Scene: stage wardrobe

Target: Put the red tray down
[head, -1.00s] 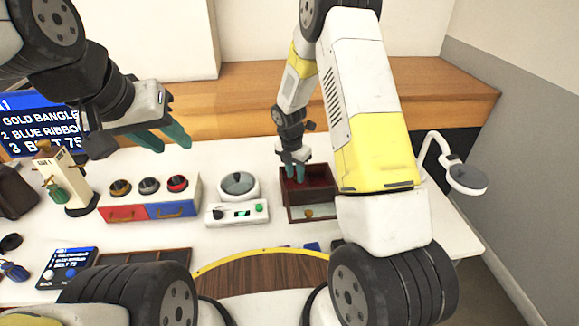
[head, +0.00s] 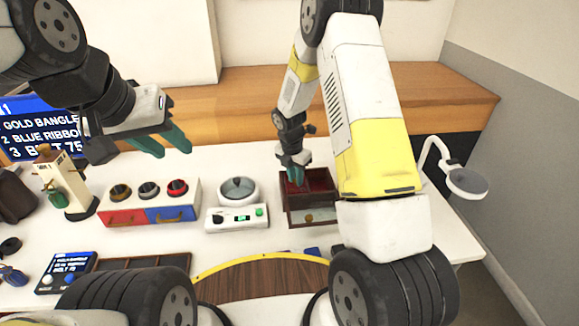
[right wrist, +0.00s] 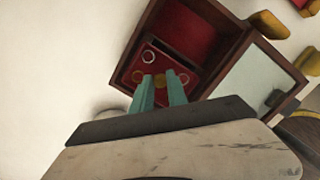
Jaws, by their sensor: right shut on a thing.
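The red tray (right wrist: 139,67) shows in the right wrist view as a red insert with small rings and gold round pieces, at one end of a dark wooden box (right wrist: 143,32). In the head view the right gripper (head: 295,178) reaches down into the back left of the red-lined box (head: 312,217). The fingers partly hide the tray, and I cannot tell whether it touches the box floor. My left gripper (head: 163,143) is open and empty, above the table's back left.
A scale (head: 238,214) stands left of the box. Further left are a red and blue drawer unit (head: 149,215) and a cream stand (head: 67,185). A lamp-like magnifier (head: 467,183) is at the right. White table shows between the scale and box.

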